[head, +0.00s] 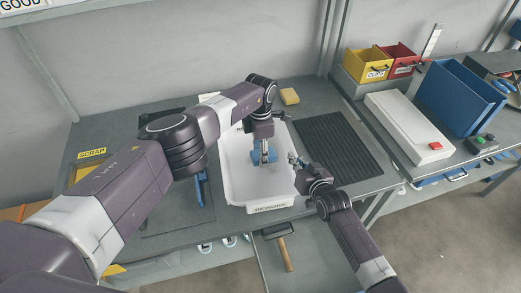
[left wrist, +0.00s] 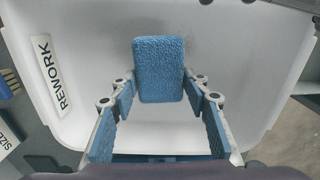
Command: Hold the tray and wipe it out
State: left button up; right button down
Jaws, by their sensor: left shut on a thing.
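A white tray (head: 232,185) stands on the grey bench; its REWORK label (left wrist: 50,75) shows in the left wrist view. My left gripper (head: 264,153) reaches down into the tray and is shut on a blue textured sponge (left wrist: 159,70). The sponge is at the tray floor; whether it presses on it I cannot tell. A faint grey smudge (left wrist: 205,38) shows on the white surface beyond the sponge. My right gripper (head: 297,161) is at the tray's right rim; whether its fingers are closed on the rim is too small to tell.
A black ribbed mat (head: 340,147) lies right of the tray, and a yellow block (head: 289,96) behind it. Yellow (head: 368,65) and red (head: 400,60) bins, a white box (head: 408,125) and a blue holder (head: 460,95) stand on the right bench. A SCRAP sign (head: 91,154) is left.

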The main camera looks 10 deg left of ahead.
aim_at(266, 183)
pick_arm(q)
jog(key=shift+f, duration=0.5)
jog(key=shift+s, duration=0.1)
jog(key=shift+s+d, duration=0.35)
jog(key=shift+s, duration=0.4)
jog(key=shift+s+d, duration=0.3)
jog(key=shift+s, duration=0.45)
jog(key=shift+s+d, duration=0.35)
jog(key=shift+s, duration=0.4)
jog(key=shift+f, duration=0.35)
jog(key=shift+f, duration=0.65)
jog(key=shift+w, duration=0.1)
jog(key=shift+w+a+r, duration=0.1)
jog(key=shift+w+a, duration=0.15)
jog(key=shift+w, duration=0.3)
jog(key=shift+w+a, duration=0.2)
jog(key=shift+w, duration=0.3)
jog(key=shift+s+d+f, duration=0.1)
jog(key=shift+s+d, duration=0.25)
jog(key=shift+s, duration=0.5)
jog(key=shift+s+d+f, duration=0.1)
jog(key=shift+s+d, duration=0.2)
jog(key=shift+s, duration=0.5)
jog(key=shift+s+d+f, duration=0.1)
jog(key=shift+s+d, duration=0.25)
jog(key=shift+s, duration=0.5)
